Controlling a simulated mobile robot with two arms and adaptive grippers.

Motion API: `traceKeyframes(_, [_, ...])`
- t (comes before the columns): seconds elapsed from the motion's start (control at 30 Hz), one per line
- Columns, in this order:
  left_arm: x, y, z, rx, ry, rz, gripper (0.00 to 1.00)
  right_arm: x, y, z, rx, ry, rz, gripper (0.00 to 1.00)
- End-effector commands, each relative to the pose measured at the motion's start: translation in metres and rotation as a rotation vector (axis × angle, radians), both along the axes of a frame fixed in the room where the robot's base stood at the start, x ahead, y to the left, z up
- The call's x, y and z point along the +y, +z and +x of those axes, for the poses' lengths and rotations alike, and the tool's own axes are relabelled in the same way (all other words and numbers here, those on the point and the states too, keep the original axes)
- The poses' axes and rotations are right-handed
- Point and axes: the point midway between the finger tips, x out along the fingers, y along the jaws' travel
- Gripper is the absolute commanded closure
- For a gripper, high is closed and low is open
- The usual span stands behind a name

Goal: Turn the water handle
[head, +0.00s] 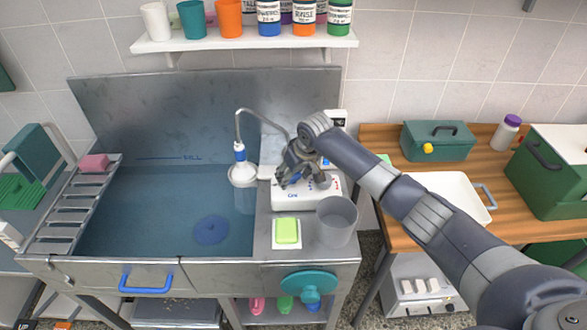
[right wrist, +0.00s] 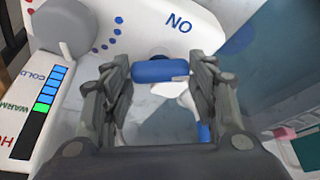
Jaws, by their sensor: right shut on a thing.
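The blue water handle (right wrist: 160,71) lies between the two fingers of my right gripper (right wrist: 158,82) in the right wrist view, and the gripper is shut on it. The handle belongs to a white control box (head: 290,198) with dots, lettering and a cold-to-hot scale (right wrist: 38,112). In the head view my right gripper (head: 294,176) is over this box and hides the handle. A curved metal hose runs to a blue-and-white shower head (head: 243,174) above the tub (head: 130,180). A pale column shows under the head. My left gripper is out of view.
A grey cup (head: 336,221) and a green sponge (head: 287,231) stand in front of the box. A pink sponge (head: 94,162) sits on the rack at left. A shelf (head: 243,41) with cups and bottles hangs above. A wooden table (head: 399,235) is at right.

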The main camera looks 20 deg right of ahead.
Motion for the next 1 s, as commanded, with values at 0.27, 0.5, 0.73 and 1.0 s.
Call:
traceKeyframes(0.27, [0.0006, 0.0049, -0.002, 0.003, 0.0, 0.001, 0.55, 0.001, 0.0012, 0.0009, -0.003, -0.035, 0.001, 0.71])
traceKeyframes(0.5, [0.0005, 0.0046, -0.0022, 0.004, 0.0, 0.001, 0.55, 0.0008, 0.0012, 0.0011, -0.004, -0.035, 0.001, 0.71])
traceKeyframes(0.73, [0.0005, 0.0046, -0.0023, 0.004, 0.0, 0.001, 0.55, 0.0006, 0.0009, 0.0008, -0.003, -0.034, 0.001, 0.27])
traceKeyframes(1.0, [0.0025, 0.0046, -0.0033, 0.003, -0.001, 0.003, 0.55, 0.0003, 0.0008, 0.0003, -0.002, -0.034, 0.0, 0.27])
